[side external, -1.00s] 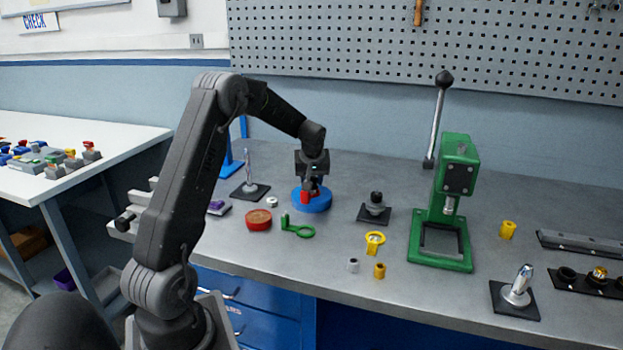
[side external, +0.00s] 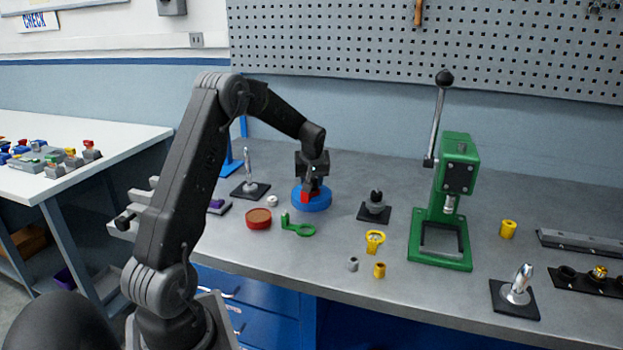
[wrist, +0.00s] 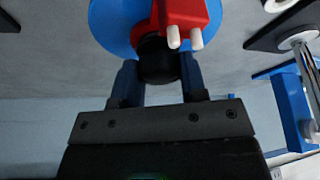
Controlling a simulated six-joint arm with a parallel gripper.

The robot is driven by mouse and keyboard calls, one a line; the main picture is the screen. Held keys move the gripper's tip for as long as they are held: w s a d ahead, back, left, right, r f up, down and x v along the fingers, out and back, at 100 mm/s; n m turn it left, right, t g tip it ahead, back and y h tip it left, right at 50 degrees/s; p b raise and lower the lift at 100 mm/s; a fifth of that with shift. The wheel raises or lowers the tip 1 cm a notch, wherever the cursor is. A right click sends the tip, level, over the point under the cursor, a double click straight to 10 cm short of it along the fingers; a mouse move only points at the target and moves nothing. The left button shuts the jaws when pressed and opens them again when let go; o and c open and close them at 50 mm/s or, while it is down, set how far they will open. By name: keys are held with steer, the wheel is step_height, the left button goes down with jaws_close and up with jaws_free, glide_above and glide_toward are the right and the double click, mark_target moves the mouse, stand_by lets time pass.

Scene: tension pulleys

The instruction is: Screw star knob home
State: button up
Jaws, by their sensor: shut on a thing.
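The star knob (wrist: 159,60) is black and sits between my gripper's (wrist: 160,76) fingers in the wrist view. My gripper is shut on it. The knob is against the side of a red block (wrist: 184,12) with two white pins, which stands on a round blue base (wrist: 113,25). In the side external view my gripper (side external: 310,183) is low over the blue base (side external: 314,205), with the red block (side external: 306,197) beside its fingers. The knob's thread and how deep it sits are hidden.
A red round dish (side external: 258,219) and a green ring part (side external: 300,230) lie in front of the blue base. A black pad with a dark post (side external: 376,202) is to its right. A green press (side external: 447,205) stands further right. A metal post (side external: 249,175) stands to the left.

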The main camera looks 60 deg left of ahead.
steer(key=shift+f, duration=0.2)
steer(key=m+t, duration=0.1)
steer(key=m, duration=0.2)
steer(key=shift+h, duration=0.3)
steer(key=m, duration=0.3)
steer(key=m+t+h, duration=0.1)
steer(key=m, duration=0.1)
steer(key=shift+m+h, duration=0.3)
steer(key=shift+m, duration=0.1)
steer(key=m+h, duration=0.1)
steer(key=m, duration=0.2)
steer(key=shift+m+t, duration=0.3)
steer(key=shift+t, duration=0.1)
steer(key=m+h, duration=0.2)
steer(key=m, duration=0.2)
steer(key=shift+m, duration=0.4)
steer(key=o, duration=1)
